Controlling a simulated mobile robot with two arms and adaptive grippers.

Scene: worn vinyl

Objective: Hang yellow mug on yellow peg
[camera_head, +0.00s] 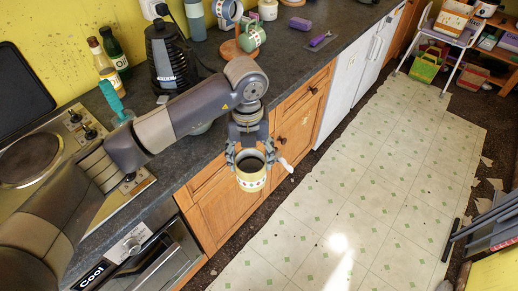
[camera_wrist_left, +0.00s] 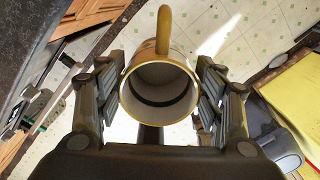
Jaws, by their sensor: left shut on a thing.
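The yellow mug (camera_head: 251,183), pale yellow with a patterned band, is held in my left gripper (camera_head: 250,158), in front of the wooden cabinets and beyond the counter edge. In the left wrist view the mug (camera_wrist_left: 160,112) sits between the two fingers of my left gripper (camera_wrist_left: 160,95), its opening toward the camera and its handle toward the top. A wooden mug stand (camera_head: 233,47) is on the counter, with a green mug (camera_head: 252,38) and a blue-and-white mug (camera_head: 228,9) at it. I cannot make out a yellow peg. My right gripper is not in view.
A black coffee grinder or blender (camera_head: 168,58) stands left of the mug stand, with bottles (camera_head: 105,67) beside it. A stove (camera_head: 60,150) is at the left. A purple sponge (camera_head: 300,24) lies on the counter. The floor (camera_head: 360,200) at right is mostly clear.

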